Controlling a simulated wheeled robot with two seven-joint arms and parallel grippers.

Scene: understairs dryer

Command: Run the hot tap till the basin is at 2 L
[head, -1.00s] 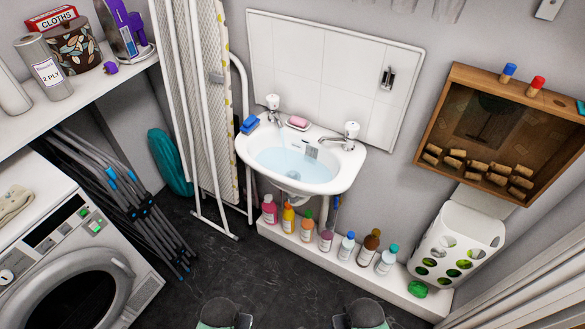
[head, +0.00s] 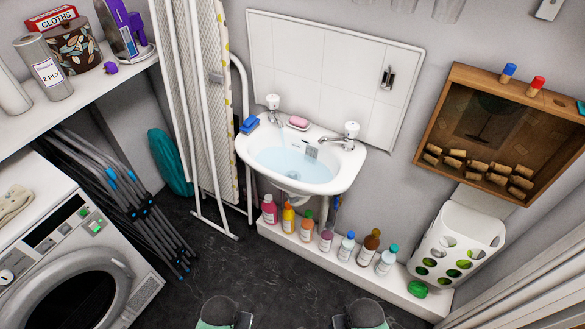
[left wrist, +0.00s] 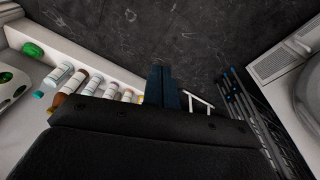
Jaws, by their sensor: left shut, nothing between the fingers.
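The white basin (head: 325,185) hangs on the wall and holds pale blue water (head: 290,163). A small grey scale plate (head: 312,152) stands at the basin's inner back right; its marks are too small to read. One chrome tap (head: 273,108) is at the back left and another tap (head: 345,138) at the back right. My left gripper (left wrist: 160,72) is shut and empty in the left wrist view, pointing over the dark floor, away from the taps. My right gripper is not in view.
A blue sponge (head: 249,124) and pink soap (head: 298,122) lie on the basin's rim. Several bottles (head: 326,240) line the ledge below. An ironing board (head: 212,100) stands left of the basin, a wooden box (head: 455,100) hangs right. The floor (head: 270,270) in front is clear.

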